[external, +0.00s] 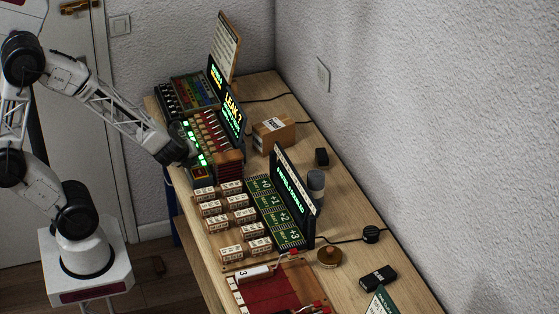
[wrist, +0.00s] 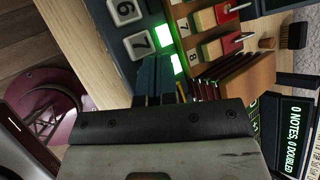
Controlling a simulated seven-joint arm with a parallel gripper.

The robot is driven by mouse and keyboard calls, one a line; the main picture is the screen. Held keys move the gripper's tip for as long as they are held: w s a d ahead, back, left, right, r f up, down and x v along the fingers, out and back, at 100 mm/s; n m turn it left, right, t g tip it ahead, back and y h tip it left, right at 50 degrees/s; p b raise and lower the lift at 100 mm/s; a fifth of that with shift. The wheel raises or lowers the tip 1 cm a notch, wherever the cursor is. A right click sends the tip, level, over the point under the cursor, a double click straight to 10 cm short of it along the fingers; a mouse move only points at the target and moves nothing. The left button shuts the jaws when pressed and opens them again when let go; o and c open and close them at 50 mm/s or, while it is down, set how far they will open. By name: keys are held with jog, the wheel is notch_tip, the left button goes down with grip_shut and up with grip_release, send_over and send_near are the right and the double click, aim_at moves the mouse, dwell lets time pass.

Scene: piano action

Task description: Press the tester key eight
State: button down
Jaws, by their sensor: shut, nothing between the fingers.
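The tester (external: 208,132) stands along the left edge of the table, with a row of green lights and red-topped parts. In the wrist view its dark key strip shows white keys marked 6 (wrist: 125,10) and 7 (wrist: 138,43). My gripper (wrist: 155,68) is shut and empty, with its fingertips just past key 7, where key eight would lie in the row. Key eight itself is hidden behind the fingers. A label 8 (wrist: 193,54) shows on the wooden strip beside there. A green light (wrist: 177,64) glows next to the fingertips. Contact with the key cannot be told. In the external view my gripper (external: 188,160) is at the tester's near end.
A screen (external: 233,112) reading "LEAK ?" stands behind the tester. Wooden blocks (external: 215,208) and green cards (external: 272,205) before another screen (external: 293,190) lie nearer the camera. A cardboard box (external: 273,134) stands to the right.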

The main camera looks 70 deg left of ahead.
jog(key=shift+r, duration=0.5)
dwell(0.8)
jog(key=shift+r, duration=2.85)
jog(key=s+d+r+n+g+h, duration=0.4)
jog(key=s+d+r+n+h, duration=0.2)
jog(key=s+d+r+n, duration=0.6)
jog(key=s+r+n, duration=0.2)
jog(key=s+n, duration=0.2)
jog(key=n, duration=0.2)
jog(key=shift+d, duration=0.35)
